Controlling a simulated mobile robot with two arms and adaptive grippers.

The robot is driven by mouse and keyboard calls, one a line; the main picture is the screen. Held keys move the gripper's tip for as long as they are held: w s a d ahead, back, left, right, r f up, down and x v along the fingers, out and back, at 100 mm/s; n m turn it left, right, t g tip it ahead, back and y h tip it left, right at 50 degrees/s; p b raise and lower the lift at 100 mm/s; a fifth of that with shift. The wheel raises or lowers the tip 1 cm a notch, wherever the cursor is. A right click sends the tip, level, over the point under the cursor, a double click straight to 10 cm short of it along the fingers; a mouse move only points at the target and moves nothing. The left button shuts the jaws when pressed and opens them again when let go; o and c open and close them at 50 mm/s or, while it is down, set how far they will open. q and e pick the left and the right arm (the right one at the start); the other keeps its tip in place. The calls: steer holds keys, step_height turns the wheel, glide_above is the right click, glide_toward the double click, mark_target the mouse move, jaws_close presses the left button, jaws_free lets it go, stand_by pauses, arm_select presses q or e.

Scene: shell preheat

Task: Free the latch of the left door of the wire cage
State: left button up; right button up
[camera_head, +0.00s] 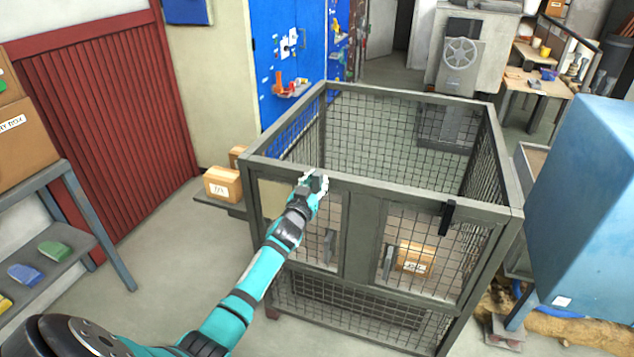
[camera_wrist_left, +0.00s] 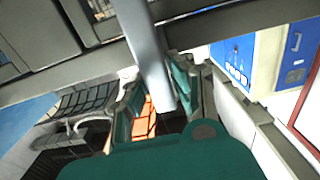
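The wire cage (camera_head: 412,187) stands in the middle of the head view with a grey frame and mesh panels. Its left door (camera_head: 317,228) is at the front, below the top rail, and looks closed. My left gripper (camera_head: 313,183) is at the top rail above this door and covers the latch area. In the left wrist view, my teal fingers (camera_wrist_left: 158,88) stand apart. A light grey bar (camera_wrist_left: 150,60), likely the latch, runs down between them; firm contact is not clear. The right door (camera_head: 417,255) has a black upright latch (camera_head: 447,217) on its top edge. My right gripper is out of view.
A cardboard box (camera_head: 415,258) shows behind the right door's mesh. Another box (camera_head: 222,184) sits on a ledge left of the cage. A grey shelf (camera_head: 50,245) stands at left, and a blue hopper (camera_head: 590,190) at right. Floor is clear left of the cage.

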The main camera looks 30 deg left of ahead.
arm_select(q)
jaws_close()
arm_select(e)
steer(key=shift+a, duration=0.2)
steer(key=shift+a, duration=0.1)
